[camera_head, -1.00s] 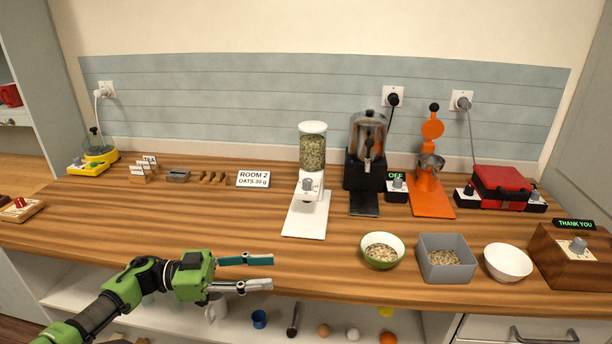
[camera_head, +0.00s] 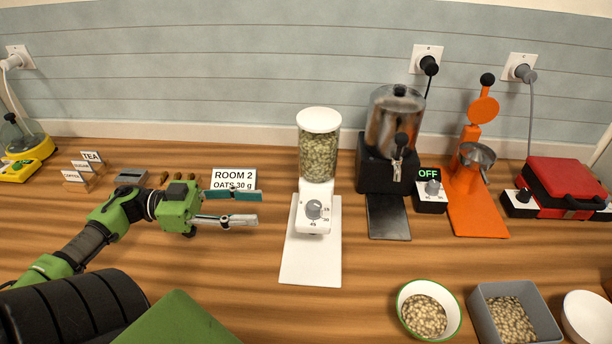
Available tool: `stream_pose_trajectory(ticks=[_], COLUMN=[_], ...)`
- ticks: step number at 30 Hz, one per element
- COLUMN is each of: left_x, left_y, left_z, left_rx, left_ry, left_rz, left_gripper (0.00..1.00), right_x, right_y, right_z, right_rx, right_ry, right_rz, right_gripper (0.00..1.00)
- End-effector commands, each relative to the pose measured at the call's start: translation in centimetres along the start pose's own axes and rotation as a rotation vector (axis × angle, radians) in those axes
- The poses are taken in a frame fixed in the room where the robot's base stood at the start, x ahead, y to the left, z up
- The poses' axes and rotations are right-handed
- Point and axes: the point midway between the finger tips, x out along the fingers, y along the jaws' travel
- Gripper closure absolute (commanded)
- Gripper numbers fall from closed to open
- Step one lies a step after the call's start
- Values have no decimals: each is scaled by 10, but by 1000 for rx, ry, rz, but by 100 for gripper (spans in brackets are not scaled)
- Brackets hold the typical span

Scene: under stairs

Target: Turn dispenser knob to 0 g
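The dispenser (camera_head: 319,155) is white with a clear hopper of pale green-brown flakes and stands on a white base plate (camera_head: 311,262). Its grey round knob (camera_head: 313,209) is on the front, with 15, 30 and 45 marked around it. The exact setting is too small to tell. My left gripper (camera_head: 258,208) is open and empty, left of the dispenser and pointing right toward it, apart from the knob. It partly covers the ROOM 2 OATS 30 g card (camera_head: 234,181). My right gripper is not in view.
Right of the dispenser stand a dark drink dispenser (camera_head: 392,130), an OFF switch box (camera_head: 431,192), an orange press (camera_head: 476,205) and a red appliance (camera_head: 560,185). A green-rimmed bowl of flakes (camera_head: 429,311) and a grey bin (camera_head: 514,313) sit at the front right.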

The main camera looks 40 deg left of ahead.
Motion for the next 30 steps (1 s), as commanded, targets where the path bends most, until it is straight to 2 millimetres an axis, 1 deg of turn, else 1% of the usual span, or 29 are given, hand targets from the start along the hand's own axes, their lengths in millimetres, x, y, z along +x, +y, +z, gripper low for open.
stream_pose_trajectory(ticks=[4, 7, 9, 11, 12, 17, 21, 25, 30], left_x=[2, 11, 21, 32, 41, 76, 104, 123, 136], left_y=[0, 0, 0, 1, 0, 0, 0, 0, 0], left_z=[0, -1, -2, -3, -4, -4, -4, -3, -1], left_rx=[-1, -1, 0, 1, 2, 1, 1, 0, 0], left_ry=[1, 1, 3, 4, 4, 5, 4, 4, 2], left_rz=[0, 1, 1, 2, 2, 2, 0, -1, 0], left_gripper=[62, 62, 62, 62, 62, 62, 62, 62, 62], right_x=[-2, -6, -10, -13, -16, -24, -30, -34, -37], right_y=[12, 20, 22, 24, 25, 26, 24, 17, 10], right_z=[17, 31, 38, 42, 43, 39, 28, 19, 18], right_rx=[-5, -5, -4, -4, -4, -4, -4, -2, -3], right_ry=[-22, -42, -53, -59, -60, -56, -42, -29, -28], right_rz=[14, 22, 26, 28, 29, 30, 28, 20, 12], right_gripper=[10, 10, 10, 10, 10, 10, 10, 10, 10])
